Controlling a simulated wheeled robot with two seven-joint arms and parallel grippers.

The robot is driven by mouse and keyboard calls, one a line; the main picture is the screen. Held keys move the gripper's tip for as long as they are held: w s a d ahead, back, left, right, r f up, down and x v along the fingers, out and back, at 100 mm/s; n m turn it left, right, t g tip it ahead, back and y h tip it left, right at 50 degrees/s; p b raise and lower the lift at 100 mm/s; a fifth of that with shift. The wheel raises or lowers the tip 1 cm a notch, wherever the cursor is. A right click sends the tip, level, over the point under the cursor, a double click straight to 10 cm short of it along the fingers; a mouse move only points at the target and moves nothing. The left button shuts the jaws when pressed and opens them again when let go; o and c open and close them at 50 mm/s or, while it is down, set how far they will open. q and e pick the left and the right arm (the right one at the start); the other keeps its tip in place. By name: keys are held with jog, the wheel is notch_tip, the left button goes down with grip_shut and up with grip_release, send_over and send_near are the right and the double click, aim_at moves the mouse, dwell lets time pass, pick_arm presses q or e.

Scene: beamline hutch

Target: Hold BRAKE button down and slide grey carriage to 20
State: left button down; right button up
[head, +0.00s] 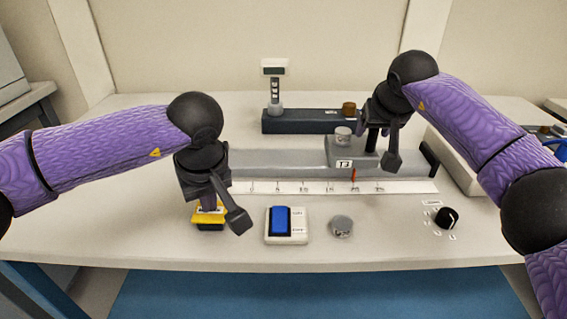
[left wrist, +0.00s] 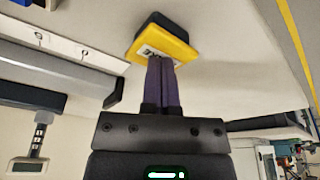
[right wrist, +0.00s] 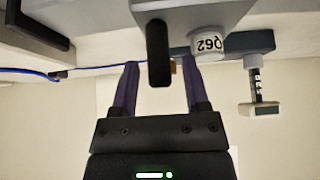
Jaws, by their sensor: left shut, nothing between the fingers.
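The yellow BRAKE button box (head: 209,218) sits at the front left of the table; it also shows in the left wrist view (left wrist: 172,47). My left gripper (head: 208,206) points down at it, shut and empty, with its tips at the box's labelled top. I cannot tell whether the button is pressed. The grey carriage (head: 342,152) stands on the rail, with a label like "13" and a red pointer over the scale strip (head: 300,187). My right gripper (right wrist: 161,75) is open at the carriage, its fingers either side of a black upright handle (right wrist: 158,54). The scale numbers are too small to read.
A blue rocker switch (head: 281,221), a grey round piece (head: 342,226) and a black dial (head: 446,218) sit along the front. A dark block (head: 300,121) and a small display on a post (head: 274,70) stand behind the grey rail (head: 275,162).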

jog(key=shift+o, duration=0.4)
jog(key=shift+r, duration=4)
pick_arm(q)
jog(key=shift+w+a+r+v, duration=0.15)
jog(key=shift+w+v, duration=0.1)
jog(key=shift+v, duration=0.9)
jog(key=shift+w+a+v, duration=0.1)
jog(key=shift+w+v, duration=0.1)
jog(key=shift+v, duration=0.9)
jog(key=shift+w+a+r+v, duration=0.15)
jog(key=shift+w+v, duration=0.1)
jog(key=shift+v, duration=0.9)
jog(key=shift+f, duration=0.1)
